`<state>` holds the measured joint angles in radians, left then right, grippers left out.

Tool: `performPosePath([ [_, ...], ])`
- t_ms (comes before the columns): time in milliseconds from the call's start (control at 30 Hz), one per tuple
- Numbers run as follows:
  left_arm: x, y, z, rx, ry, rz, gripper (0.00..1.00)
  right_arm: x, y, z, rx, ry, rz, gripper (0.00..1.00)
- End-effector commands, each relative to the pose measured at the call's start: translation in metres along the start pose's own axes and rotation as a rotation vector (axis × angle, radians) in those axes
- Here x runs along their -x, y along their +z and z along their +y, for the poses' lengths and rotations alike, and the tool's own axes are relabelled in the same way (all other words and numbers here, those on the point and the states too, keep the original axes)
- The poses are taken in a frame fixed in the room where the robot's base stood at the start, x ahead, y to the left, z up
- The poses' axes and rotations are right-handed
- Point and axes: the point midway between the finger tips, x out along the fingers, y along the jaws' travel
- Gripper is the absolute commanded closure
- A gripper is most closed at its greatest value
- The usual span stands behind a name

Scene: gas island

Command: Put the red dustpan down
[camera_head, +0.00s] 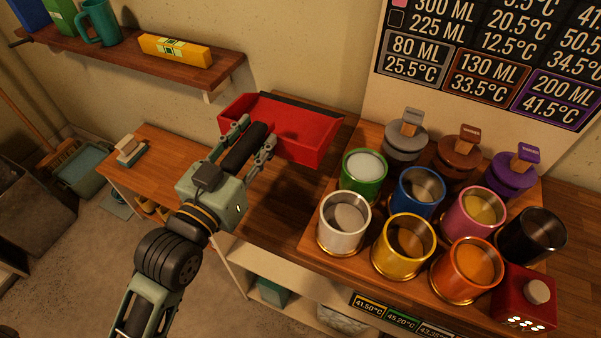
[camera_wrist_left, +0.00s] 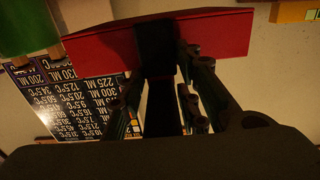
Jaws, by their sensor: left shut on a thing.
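The red dustpan (camera_head: 300,128) is over the wooden counter in the head view, near the wall, with its open tray facing up. Its black handle (camera_head: 244,149) points toward my left arm. My left gripper (camera_head: 253,141) is shut on that handle, one finger on each side. In the left wrist view the red dustpan (camera_wrist_left: 215,36) spans the top, and its dark handle runs down between the fingers (camera_wrist_left: 160,85). I cannot tell whether the pan touches the counter. My right gripper is in neither view.
Several coloured metal cups, including a green one (camera_head: 364,177) and a white one (camera_head: 344,222), stand on a wooden tray just right of the dustpan. A shelf (camera_head: 140,55) hangs above left. Bare counter (camera_head: 275,205) lies below the pan.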

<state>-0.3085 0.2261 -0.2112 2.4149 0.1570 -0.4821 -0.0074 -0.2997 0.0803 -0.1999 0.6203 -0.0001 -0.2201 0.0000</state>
Motion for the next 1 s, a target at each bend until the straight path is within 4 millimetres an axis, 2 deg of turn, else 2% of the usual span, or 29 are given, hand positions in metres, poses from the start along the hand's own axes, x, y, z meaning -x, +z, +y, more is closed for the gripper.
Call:
performPosePath([
  [233, 0.001, 0.044, 0.001, 0.002, -0.001, -0.004, 1.0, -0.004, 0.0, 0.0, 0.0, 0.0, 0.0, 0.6],
  [467, 0.001, 0.068, 0.001, 0.001, 0.0, -0.001, 1.0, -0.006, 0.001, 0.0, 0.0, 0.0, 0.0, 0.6],
  [600, 0.001, 0.089, 0.002, 0.002, 0.0, -0.002, 1.0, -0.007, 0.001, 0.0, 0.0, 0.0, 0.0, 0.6],
  [700, 0.001, 0.097, 0.002, 0.001, 0.0, 0.001, 1.0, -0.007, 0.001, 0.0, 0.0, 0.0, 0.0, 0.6],
  [1000, 0.001, 0.098, 0.002, 0.0, -0.001, 0.003, 1.0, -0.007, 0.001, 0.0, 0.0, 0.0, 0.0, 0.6],
])
